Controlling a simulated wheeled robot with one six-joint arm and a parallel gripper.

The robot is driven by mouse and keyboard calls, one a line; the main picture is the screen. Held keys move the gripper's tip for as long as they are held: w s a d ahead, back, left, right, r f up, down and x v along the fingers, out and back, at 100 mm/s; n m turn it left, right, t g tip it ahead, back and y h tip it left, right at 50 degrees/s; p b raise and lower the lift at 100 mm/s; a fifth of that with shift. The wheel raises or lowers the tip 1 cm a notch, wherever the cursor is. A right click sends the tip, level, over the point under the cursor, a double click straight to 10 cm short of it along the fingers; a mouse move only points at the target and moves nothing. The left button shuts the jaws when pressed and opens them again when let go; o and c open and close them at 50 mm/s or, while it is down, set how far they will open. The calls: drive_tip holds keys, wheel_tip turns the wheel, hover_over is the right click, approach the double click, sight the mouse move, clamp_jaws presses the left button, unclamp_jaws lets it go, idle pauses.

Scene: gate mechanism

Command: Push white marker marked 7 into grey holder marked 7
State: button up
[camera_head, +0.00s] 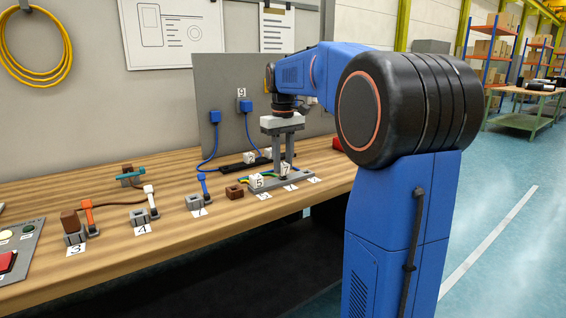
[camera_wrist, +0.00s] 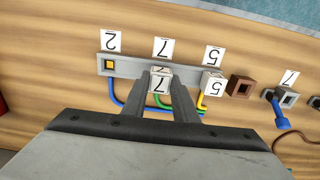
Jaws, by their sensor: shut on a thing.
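My gripper (camera_head: 285,168) (camera_wrist: 159,92) points down at the workbench with its fingers shut on the white marker marked 7 (camera_wrist: 160,81). The marker also shows between the fingertips in the head view (camera_head: 285,169). It is upright at the middle place of a long grey holder strip (camera_wrist: 138,68), in line with the card marked 7 (camera_wrist: 163,49). The marker and fingers hide that opening. I cannot tell how deep the marker sits.
A white marker marked 5 (camera_wrist: 212,83) stands close beside my gripper on the strip. The place by card 2 (camera_wrist: 110,40) has no white marker. Coloured wires run behind the strip. A brown block (camera_wrist: 240,87) and a blue lever (camera_head: 203,185) stand nearby.

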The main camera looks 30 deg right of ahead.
drive_tip(key=shift+f, duration=0.95)
idle(1.0)
drive_tip(key=o, duration=1.2)
drive_tip(key=shift+c, duration=0.2)
drive_tip(key=shift+r, duration=0.1)
wheel_tip(320, 180, up, 17)
drive_tip(key=s+a+f+t, duration=0.1)
drive_tip(key=s+a+f, duration=0.45)
drive_tip(key=s, duration=0.25)
drive_tip(key=s+a+f+t, duration=0.1)
drive_tip(key=s+a+f, duration=0.4)
drive_tip(key=s+f, duration=0.25)
drive_tip(key=s+a+f+t, duration=0.1)
drive_tip(key=s+a+f, duration=0.1)
drive_tip(key=s+f, duration=0.5)
drive_tip(key=s+a+f+t, duration=0.1)
drive_tip(key=s+a+f, duration=0.2)
drive_tip(key=s+f, duration=0.4)
wheel_tip(320, 180, down, 5)
drive_tip(key=shift+s+a+r+t, duration=0.15)
drive_tip(key=shift+s+r+t, duration=0.05)
drive_tip(key=shift+s+t, duration=0.2)
